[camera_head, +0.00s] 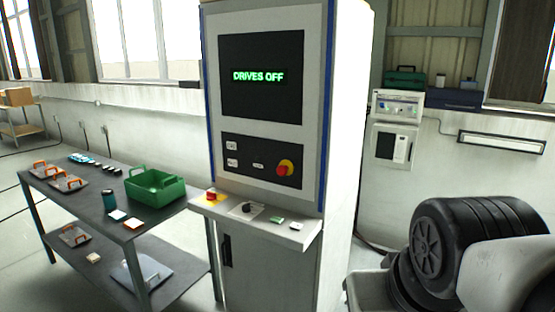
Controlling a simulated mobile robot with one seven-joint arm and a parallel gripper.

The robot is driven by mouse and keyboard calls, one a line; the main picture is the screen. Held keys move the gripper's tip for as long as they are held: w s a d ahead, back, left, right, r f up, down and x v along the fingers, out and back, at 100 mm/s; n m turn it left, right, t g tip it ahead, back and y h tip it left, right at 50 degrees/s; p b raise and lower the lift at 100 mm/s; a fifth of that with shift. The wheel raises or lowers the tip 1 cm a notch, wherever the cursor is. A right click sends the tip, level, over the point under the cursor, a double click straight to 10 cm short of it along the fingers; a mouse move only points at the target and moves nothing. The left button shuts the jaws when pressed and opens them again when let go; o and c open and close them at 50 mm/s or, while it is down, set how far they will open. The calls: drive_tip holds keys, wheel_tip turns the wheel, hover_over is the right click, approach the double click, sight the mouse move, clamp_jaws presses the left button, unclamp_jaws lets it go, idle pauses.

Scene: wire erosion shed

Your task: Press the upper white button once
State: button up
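A tall white control cabinet stands in the middle, with a black button panel (262,178) below its screen. The upper white button (232,146) is at the panel's upper left. The lower white button (232,162) is directly below it. Both are small in view, and their markings are too small to read. A red emergency-stop knob on a yellow base (285,167) sits at the panel's right. The screen (262,77) reads "DRIVES OFF" in green. My gripper is not in view; nothing covers the buttons.
A shelf (270,231) juts out below the panel, carrying a red-on-yellow button, a black knob and small items. A dark table (120,222) with a green crate (155,187) stands at left. A black-and-white bulky part, likely my arm, fills the lower right.

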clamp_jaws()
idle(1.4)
